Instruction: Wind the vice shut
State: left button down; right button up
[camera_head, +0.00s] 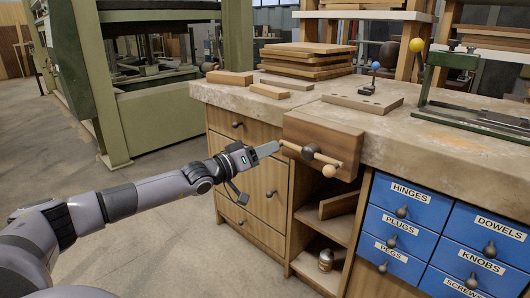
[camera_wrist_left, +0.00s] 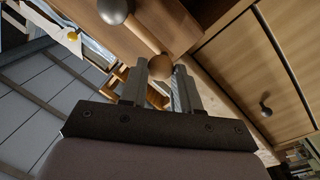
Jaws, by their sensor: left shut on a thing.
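The vice has a thick wooden front jaw (camera_head: 322,139) at the bench's front edge. A dark round screw head (camera_head: 310,151) sticks out of it, with a pale wooden handle bar (camera_head: 322,158) through it. The bar slants, its left end higher and its right ball end (camera_head: 329,171) lower. My left gripper (camera_head: 277,148) is shut on the bar's left end. In the left wrist view the ball end (camera_wrist_left: 157,96) sits between the two fingers, with the screw head (camera_wrist_left: 115,9) beyond. Whether a gap lies behind the jaw cannot be told. My right gripper is not in view.
The bench top (camera_head: 440,140) carries stacked boards (camera_head: 305,62), loose wood pieces, a drilled block (camera_head: 363,102) and a green tool frame (camera_head: 480,115). Below are blue labelled drawers (camera_head: 398,213), an open shelf (camera_head: 322,270) and wooden drawers (camera_head: 262,190). Free floor lies left of the bench.

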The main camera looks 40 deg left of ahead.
pick_arm(q)
jog(key=shift+d+r, duration=0.15)
jog(key=shift+d, duration=0.15)
jog(key=c, duration=1.2)
grip_release()
jog(key=shift+s, duration=0.1)
jog(key=o, duration=0.4)
jog(key=shift+s+r, duration=0.1)
jog(key=shift+r, duration=0.05)
jog(key=shift+c, duration=0.2)
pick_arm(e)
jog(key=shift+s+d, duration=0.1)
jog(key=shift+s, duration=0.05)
pick_arm(q)
jog(key=shift+a, duration=0.1)
jog(key=p+v, duration=0.2)
jog(key=v, duration=0.5)
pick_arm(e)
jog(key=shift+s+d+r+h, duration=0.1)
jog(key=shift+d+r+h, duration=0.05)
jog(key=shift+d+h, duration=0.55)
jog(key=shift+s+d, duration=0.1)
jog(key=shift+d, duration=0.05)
